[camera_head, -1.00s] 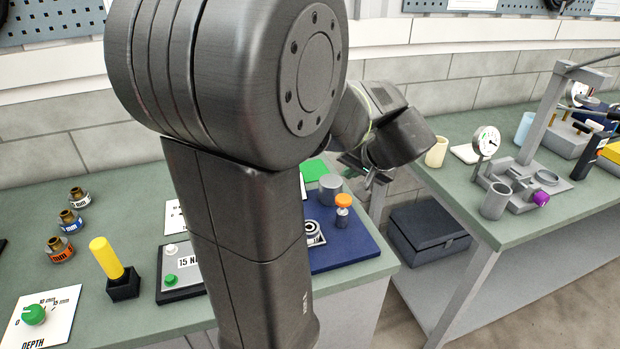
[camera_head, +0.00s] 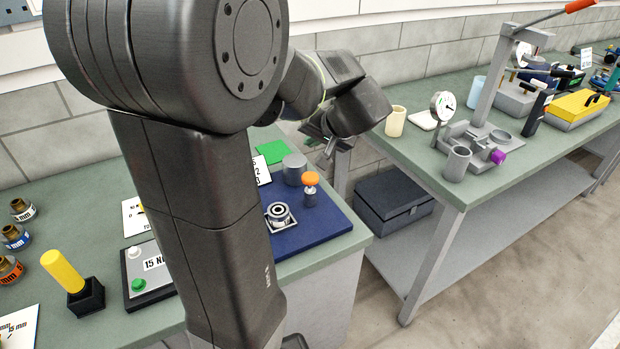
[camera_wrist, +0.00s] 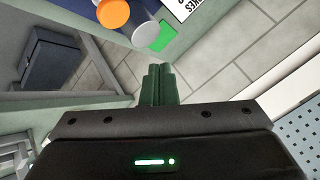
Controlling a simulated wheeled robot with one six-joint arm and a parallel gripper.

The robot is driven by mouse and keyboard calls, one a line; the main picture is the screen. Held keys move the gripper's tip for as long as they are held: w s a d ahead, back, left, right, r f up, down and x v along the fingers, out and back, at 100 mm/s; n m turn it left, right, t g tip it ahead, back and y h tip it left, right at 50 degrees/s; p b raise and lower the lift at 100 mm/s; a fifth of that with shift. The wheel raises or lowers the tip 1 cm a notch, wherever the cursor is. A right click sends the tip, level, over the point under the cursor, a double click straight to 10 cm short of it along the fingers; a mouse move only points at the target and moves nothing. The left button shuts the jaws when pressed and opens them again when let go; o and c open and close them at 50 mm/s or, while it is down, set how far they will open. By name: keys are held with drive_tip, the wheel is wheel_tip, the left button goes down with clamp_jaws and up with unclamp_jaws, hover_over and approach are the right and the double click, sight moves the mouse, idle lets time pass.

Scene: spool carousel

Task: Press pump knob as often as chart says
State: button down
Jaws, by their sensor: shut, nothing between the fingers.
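An orange knob (camera_head: 311,178) tops a short grey post on the blue mat (camera_head: 322,228) at the bench's right end. It also shows in the wrist view (camera_wrist: 114,12) at the top edge. A white card with black print (camera_head: 262,170), partly hidden by my arm, stands at the mat's back. In the wrist view the card (camera_wrist: 191,12) is cut off, and I cannot read it in full. My gripper (camera_head: 328,150) is above and beyond the knob, apart from it. In the wrist view its fingers (camera_wrist: 158,75) are together and empty.
A grey cylinder (camera_head: 294,170) stands just left of the knob, and a round metal bearing (camera_head: 279,215) sits in front. A green pad (camera_head: 271,152) lies behind.

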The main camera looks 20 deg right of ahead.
drive_tip(key=b, duration=0.4)
hover_over(310, 176)
drive_tip(key=s, duration=0.1)
wheel_tip(310, 176, down, 6)
drive_tip(key=shift+d+f, duration=0.1)
drive_tip(key=shift+f, duration=0.05)
drive_tip(key=shift+f+b, duration=0.45)
drive_tip(key=shift+b, duration=0.05)
idle(1.1)
drive_tip(key=shift+f+b, duration=0.45)
drive_tip(key=shift+b, duration=0.2)
drive_tip(key=shift+s+f+b, duration=0.1)
drive_tip(key=shift+f+b, duration=1.1)
drive_tip(key=shift+b, duration=0.2)
idle(1.0)
drive_tip(key=shift+r, duration=0.1)
drive_tip(key=shift+r+p, duration=0.9)
drive_tip(key=shift+r, duration=0.7)
drive_tip(key=shift+r+p, duration=1.55)
drive_tip(key=shift+r, duration=0.95)
